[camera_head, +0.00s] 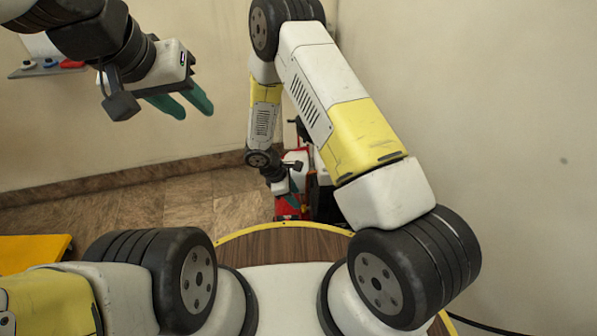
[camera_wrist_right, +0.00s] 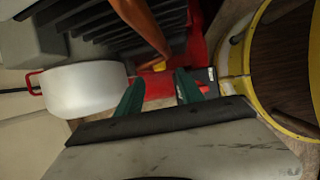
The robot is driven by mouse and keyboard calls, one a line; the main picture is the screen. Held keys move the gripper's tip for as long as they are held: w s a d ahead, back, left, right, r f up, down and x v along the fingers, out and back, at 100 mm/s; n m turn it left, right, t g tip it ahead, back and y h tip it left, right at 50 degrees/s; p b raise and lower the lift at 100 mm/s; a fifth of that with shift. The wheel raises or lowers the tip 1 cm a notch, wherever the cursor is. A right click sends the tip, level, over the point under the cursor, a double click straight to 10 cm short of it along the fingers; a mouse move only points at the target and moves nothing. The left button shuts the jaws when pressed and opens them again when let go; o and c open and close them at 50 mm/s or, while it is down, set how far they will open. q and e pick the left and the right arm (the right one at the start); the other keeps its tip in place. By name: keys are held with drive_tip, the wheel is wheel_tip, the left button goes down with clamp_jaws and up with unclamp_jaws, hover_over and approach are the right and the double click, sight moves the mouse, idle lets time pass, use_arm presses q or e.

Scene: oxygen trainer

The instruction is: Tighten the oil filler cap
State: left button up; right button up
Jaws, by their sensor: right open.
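The oil filler cap is not clearly told. A small orange-yellow part (camera_wrist_right: 153,67) shows low on the red machine (camera_wrist_right: 196,55), beyond the fingertips in the right wrist view, and may be the cap. My right gripper (camera_wrist_right: 160,77) is open, with its green fingers apart and no thing visibly held between them. In the head view, my right gripper (camera_head: 296,176) is small and partly hidden, down at the red machine (camera_head: 292,203). My left gripper (camera_head: 194,110) is open and empty in the air at the upper left, far from the machine.
In the right wrist view, a white rounded tank (camera_wrist_right: 85,90) with a red end part and dark fins (camera_wrist_right: 140,25) crowd the left and top. My round base edge is close on the right. A small shelf (camera_head: 45,68) hangs on the left wall. Tiled floor (camera_head: 130,208) is clear.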

sight(304, 207)
drive_tip(key=x, duration=0.7)
drive_tip(key=shift+w+d+f, duration=0.15)
drive_tip(key=shift+d+f, duration=0.05)
drive_tip(key=shift+f, duration=0.05)
drive_tip(key=shift+c, duration=0.5)
clamp_jaws()
